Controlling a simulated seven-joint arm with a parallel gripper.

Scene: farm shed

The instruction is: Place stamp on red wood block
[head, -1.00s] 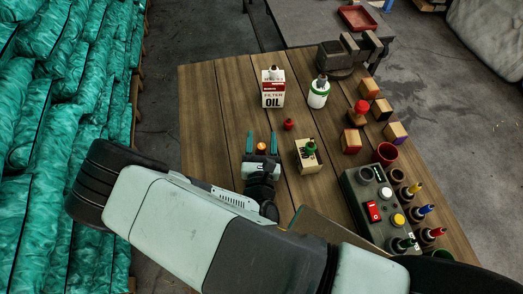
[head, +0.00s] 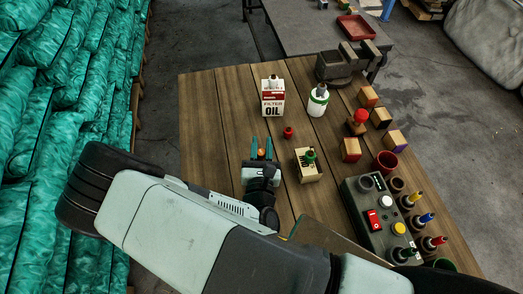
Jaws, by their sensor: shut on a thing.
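My gripper (head: 261,145) is above the left-middle of the wooden table, its teal fingers pointing away from me. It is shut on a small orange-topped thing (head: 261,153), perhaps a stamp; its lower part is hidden. A wood block with a red side (head: 351,149) sits right of centre, apart from my gripper, with nothing seen on top. A red-knobbed stamp (head: 361,116) stands farther back by the other blocks. A green-knobbed stamp (head: 310,156) is at a pale block (head: 309,171) just right of my gripper.
Other blocks (head: 395,140) stand at the right. An oil carton (head: 272,100), a white bottle (head: 317,102) and a small red piece (head: 288,132) are beyond my gripper. A control box (head: 376,212), a red cup (head: 387,161) and screwdrivers crowd the right. The table's left is clear.

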